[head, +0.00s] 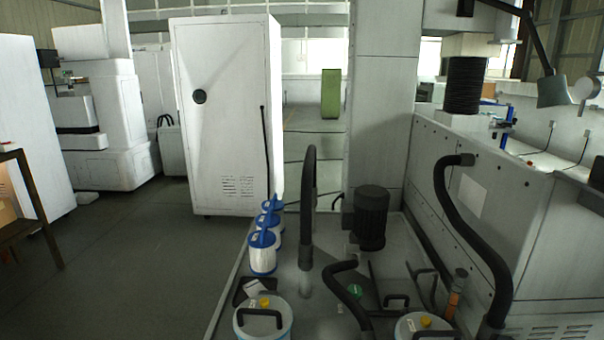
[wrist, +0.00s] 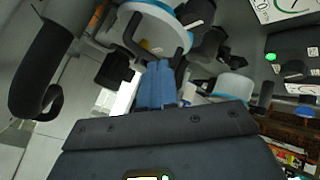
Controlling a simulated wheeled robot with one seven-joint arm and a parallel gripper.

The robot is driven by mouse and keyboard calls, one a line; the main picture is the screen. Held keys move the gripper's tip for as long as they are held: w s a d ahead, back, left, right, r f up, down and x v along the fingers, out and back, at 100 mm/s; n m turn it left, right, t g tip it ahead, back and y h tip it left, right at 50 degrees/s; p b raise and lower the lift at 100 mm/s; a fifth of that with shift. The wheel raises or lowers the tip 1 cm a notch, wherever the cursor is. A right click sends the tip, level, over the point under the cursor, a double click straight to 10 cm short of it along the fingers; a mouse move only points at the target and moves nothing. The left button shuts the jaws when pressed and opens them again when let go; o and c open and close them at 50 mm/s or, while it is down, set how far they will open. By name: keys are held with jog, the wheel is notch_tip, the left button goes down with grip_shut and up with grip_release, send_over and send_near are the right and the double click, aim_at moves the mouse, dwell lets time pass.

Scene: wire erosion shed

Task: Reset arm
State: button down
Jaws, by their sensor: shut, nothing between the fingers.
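My gripper (wrist: 157,84) shows in the wrist view, in front of its dark housing. Its two blue fingers are shut together with nothing between them. Beyond the fingertips is a white canister (wrist: 143,32) with a blue rim, a dark handle and a yellow cap. I cannot tell how far the fingertips are from it. The head view does not show my gripper or my arm.
In the head view, two handled canisters (head: 264,318) (head: 424,326) stand in front. Several white-and-blue filters (head: 262,254), a dark motor (head: 371,217) and black hoses (head: 307,215) stand behind. A white cabinet (head: 226,115) is further back. The left floor (head: 130,255) is open.

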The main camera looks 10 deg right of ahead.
jog(key=s+a+f+m+t+h, duration=0.1)
jog(key=s+a+f+m+t, duration=0.2)
jog(key=s+a, duration=1.25)
jog(key=s+a+r+m+t+y, duration=0.1)
jog(key=s+a+r+m, duration=0.1)
jog(key=s+r, duration=0.6)
jog(key=s+a+r+m+t, duration=0.1)
jog(key=s+a+r+m, duration=0.1)
jog(key=s+r, duration=0.7)
jog(key=s+a, duration=0.1)
jog(key=s, duration=0.2)
jog(key=shift+a+m+t+y, duration=0.3)
jog(key=shift+y, duration=0.1)
